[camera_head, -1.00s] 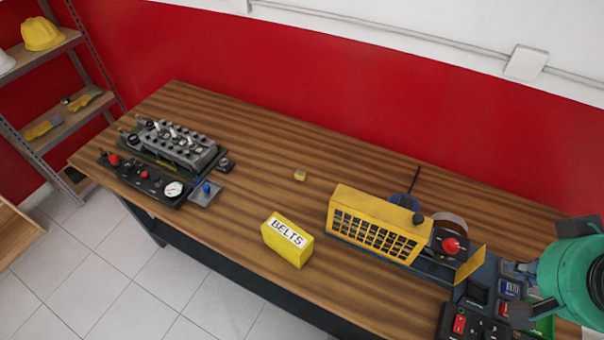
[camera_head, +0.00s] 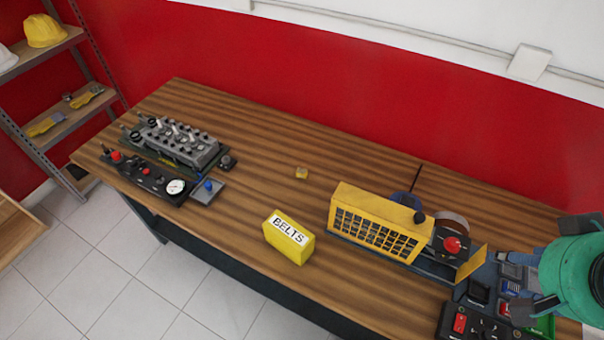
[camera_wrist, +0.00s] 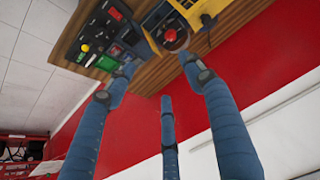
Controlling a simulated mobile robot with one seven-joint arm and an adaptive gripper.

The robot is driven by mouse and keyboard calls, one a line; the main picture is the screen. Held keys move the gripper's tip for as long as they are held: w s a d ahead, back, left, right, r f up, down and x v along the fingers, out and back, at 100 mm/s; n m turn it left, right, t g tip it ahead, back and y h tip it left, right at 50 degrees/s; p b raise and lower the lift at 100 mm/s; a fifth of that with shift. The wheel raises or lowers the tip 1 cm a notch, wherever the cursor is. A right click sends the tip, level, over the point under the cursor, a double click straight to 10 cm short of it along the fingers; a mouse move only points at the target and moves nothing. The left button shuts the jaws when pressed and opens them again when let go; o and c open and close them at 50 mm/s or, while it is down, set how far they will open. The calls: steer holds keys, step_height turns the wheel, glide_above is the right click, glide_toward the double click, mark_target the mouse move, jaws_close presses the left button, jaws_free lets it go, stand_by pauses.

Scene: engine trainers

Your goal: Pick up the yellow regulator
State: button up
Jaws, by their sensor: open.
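The wrist view shows a small yellow knob (camera_wrist: 84,47) on a panel; I cannot tell if that is the regulator.
A yellow BELTS box (camera_head: 288,240) stands near the front edge. A grey engine block (camera_head: 178,142) with a gauge panel is at left. The table's middle is mostly clear. A red wall (camera_head: 320,110) runs behind.

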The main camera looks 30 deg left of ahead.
steer(key=w+a+r+g+y+p, duration=0.1)
steer(key=w+a+r+p, duration=0.1)
steer(key=w+a, duration=0.75)
steer(key=w+a+r+g+p, duration=0.1)
steer(key=w+a+p, duration=0.35)
steer(key=w, duration=0.85)
steer(key=n+g+h+p, duration=0.1)
steer(key=n+g+p, duration=0.1)
steer(key=g+p, duration=0.25)
glide_above(302, 170)
step_height(302, 170, down, 31)
steer(key=shift+s+f+t+p, duration=0.1)
steer(key=shift+f+t+p, duration=0.1)
steer(key=shift+t+p, duration=0.25)
steer(key=shift+f, duration=4.3)
